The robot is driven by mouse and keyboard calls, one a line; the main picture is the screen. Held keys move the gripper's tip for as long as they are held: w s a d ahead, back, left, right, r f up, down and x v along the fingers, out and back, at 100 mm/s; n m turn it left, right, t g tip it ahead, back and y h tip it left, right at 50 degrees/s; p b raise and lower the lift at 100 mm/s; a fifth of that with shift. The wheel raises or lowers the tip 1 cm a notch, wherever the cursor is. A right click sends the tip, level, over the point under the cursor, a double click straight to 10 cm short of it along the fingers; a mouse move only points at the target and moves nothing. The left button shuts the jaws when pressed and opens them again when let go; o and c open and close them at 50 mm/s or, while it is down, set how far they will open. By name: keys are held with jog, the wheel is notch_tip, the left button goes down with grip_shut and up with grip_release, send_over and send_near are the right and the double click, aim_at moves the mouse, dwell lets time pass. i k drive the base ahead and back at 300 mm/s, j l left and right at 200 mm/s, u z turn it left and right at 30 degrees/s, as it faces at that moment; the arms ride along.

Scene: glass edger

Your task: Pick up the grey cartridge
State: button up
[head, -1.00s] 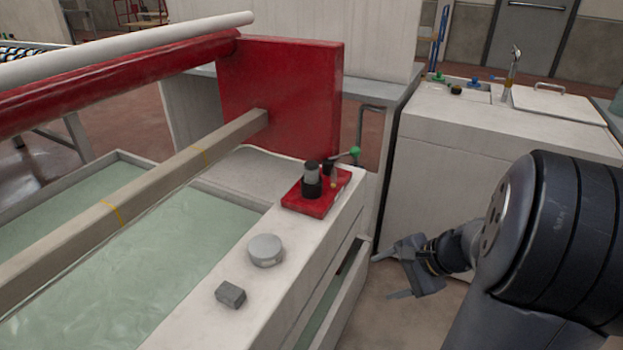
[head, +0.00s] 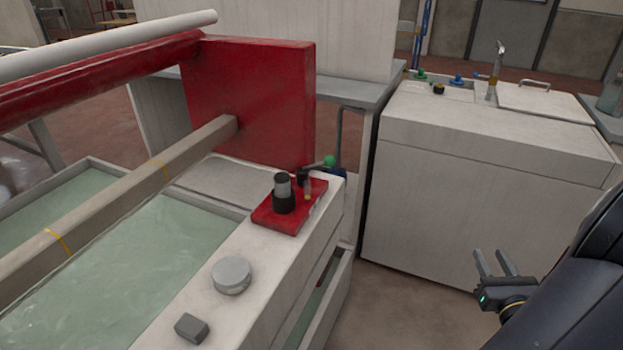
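The grey cartridge appears to be the short grey cylinder (head: 283,183) that stands upright in a black collar (head: 284,202) on a red plate (head: 292,221). The plate lies on the white ledge of the machine, and the lower part of the cylinder is hidden by the collar. My gripper (head: 490,257) is at the lower right, well to the right of the red plate and apart from it. Its two fingers are spread, point up in the picture, and hold nothing.
A small lever with a green knob (head: 329,160) sits beside the collar. A round grey disc (head: 231,275) and a small grey block (head: 191,328) lie on the ledge (head: 262,258). A red upright panel (head: 250,100) stands behind. A white sink cabinet (head: 480,190) is behind my gripper.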

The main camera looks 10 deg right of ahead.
aim_at(282, 180)
jog(key=i+l+u, duration=0.45)
jog(key=l+u, duration=0.25)
jog(key=u, duration=1.25)
